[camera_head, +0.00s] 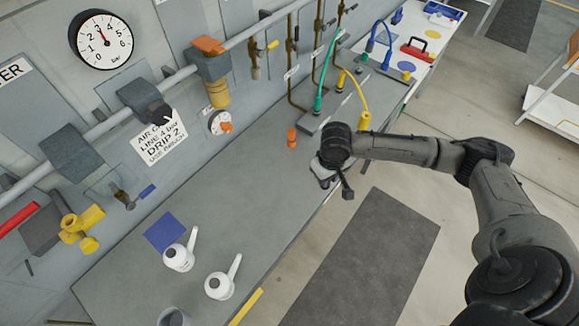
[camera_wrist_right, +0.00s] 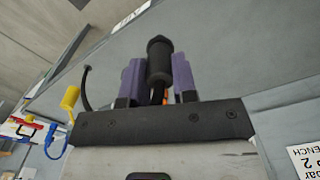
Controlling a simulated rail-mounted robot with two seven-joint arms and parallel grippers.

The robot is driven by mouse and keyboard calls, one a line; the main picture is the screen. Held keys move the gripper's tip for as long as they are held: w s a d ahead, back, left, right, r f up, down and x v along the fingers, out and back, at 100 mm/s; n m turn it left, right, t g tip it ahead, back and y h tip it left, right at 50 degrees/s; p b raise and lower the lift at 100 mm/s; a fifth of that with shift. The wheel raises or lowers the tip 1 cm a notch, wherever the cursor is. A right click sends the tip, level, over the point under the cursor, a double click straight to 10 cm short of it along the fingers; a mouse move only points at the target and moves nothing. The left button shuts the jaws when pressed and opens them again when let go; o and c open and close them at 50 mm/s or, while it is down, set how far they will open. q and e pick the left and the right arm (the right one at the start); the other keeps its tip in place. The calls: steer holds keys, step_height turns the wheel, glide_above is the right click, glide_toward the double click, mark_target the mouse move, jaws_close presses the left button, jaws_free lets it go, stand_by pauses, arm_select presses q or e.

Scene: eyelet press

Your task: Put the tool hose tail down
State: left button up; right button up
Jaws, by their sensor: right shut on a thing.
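My right gripper (camera_head: 324,172) is over the front part of the grey bench (camera_head: 235,190), seen from above, with its wrist hiding most of the fingers. In the right wrist view its purple-padded fingers (camera_wrist_right: 158,78) are shut on a dark cylindrical piece with a thicker rounded end, the tool hose tail (camera_wrist_right: 159,60). The hose tail sticks out past the fingertips. In the head view I cannot make it out clearly, nor tell its height above the bench. My left gripper is not in view.
An orange fitting (camera_head: 291,137) stands on the bench behind the gripper. The middle of the bench is clear.

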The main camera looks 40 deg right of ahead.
steer(key=shift+d+f, duration=0.3)
steer(key=shift+f, duration=0.2)
steer(key=shift+w+a+f, duration=1.25)
steer(key=shift+a+f, duration=0.1)
steer(key=shift+f, duration=0.5)
steer(key=shift+w+a+f, duration=1.3)
steer(key=shift+a+f, duration=0.1)
steer(key=shift+f, duration=0.4)
steer(key=shift+w+a+f, duration=1.25)
steer(key=shift+a+f, duration=0.1)
steer(key=shift+f, duration=0.5)
steer(key=shift+f, duration=0.15)
steer(key=o, duration=0.9)
steer(key=shift+o, duration=0.2)
